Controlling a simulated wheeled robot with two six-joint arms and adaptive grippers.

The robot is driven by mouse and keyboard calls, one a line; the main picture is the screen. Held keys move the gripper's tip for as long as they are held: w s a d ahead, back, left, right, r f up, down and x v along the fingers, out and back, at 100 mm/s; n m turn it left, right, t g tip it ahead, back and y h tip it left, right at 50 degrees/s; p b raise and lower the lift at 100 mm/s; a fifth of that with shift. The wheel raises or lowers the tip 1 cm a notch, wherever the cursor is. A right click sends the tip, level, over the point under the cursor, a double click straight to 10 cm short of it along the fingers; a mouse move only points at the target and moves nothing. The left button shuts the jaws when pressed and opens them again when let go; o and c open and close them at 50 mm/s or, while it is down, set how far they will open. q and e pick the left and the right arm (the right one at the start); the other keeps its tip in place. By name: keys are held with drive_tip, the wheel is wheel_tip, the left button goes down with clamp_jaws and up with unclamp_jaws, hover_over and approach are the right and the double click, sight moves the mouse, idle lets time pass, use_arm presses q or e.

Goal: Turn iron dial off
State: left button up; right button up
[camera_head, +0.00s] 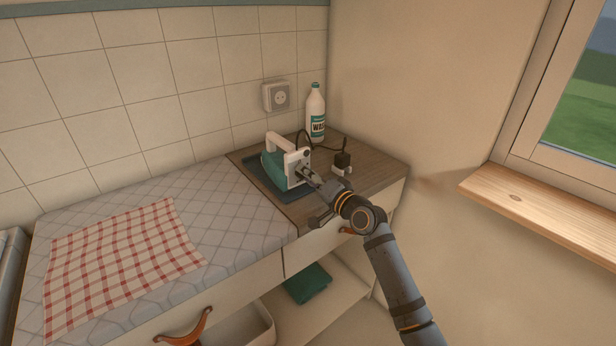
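The iron (273,164), teal and white with a white handle, stands on a dark mat (263,185) on the wooden worktop. Its white end faces my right gripper (307,176). The gripper's fingertips are at or very close to that white end, where a dial would be. The dial itself is not clear, as the fingers cover that spot. The fingers are too small and dark to tell whether they are open or shut, or whether they touch. My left gripper is not in view.
A white bottle (316,122) stands behind the iron. A black plug (343,160) lies at the worktop's right, and the wall socket (280,97) is empty. A quilted pad (215,210) with a red checked cloth (122,262) lies left. A window sill (540,205) juts out at right.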

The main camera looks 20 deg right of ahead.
clamp_jaws()
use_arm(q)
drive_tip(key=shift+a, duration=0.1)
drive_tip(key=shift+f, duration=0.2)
use_arm(e)
drive_tip(key=n+b, duration=0.3)
drive_tip(key=shift+f+n, duration=0.15)
drive_tip(key=shift+n, duration=0.65)
drive_tip(key=n+b, duration=0.3)
drive_tip(key=n, duration=0.1)
drive_tip(key=shift+a, duration=0.1)
use_arm(q)
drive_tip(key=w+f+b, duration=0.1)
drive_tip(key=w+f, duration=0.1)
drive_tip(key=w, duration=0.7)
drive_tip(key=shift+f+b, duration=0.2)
drive_tip(key=shift+b, duration=0.1)
use_arm(e)
drive_tip(key=shift+r+n, duration=0.2)
drive_tip(key=shift+n, duration=1.6)
